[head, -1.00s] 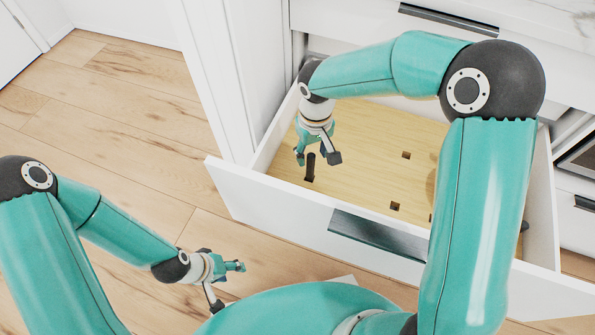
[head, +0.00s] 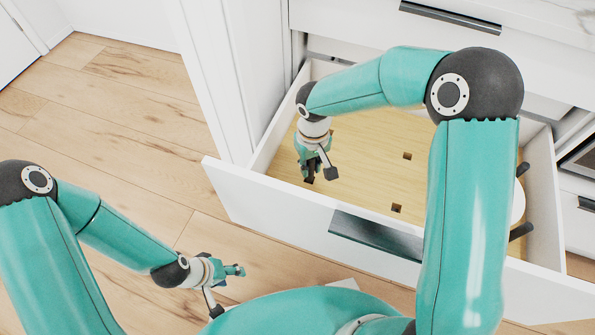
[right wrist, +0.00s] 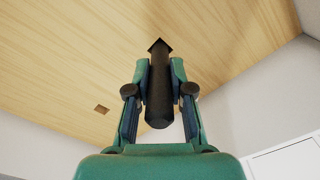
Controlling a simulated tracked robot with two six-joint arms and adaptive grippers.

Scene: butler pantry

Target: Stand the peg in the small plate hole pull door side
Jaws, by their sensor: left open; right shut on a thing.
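The dark peg (right wrist: 158,92) is between the two fingers of my right gripper (head: 318,174) in the right wrist view. Its far end meets a dark square patch at the pale wooden drawer board (head: 365,150); I cannot tell whether it is in a hole. In the head view only a dark bit of the peg (head: 309,179) shows below the fingers, at the board's left front. A square hole (head: 407,156) and another square hole (head: 397,208) show empty. My left gripper (head: 228,288) is open and empty, outside the drawer above the floor.
The white drawer front (head: 270,208) with its dark handle (head: 378,235) stands pulled out. At the right of the drawer a white plate edge (head: 518,203) shows between two dark pegs (head: 522,231), partly behind my right arm. A white cabinet side (head: 215,80) rises at left.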

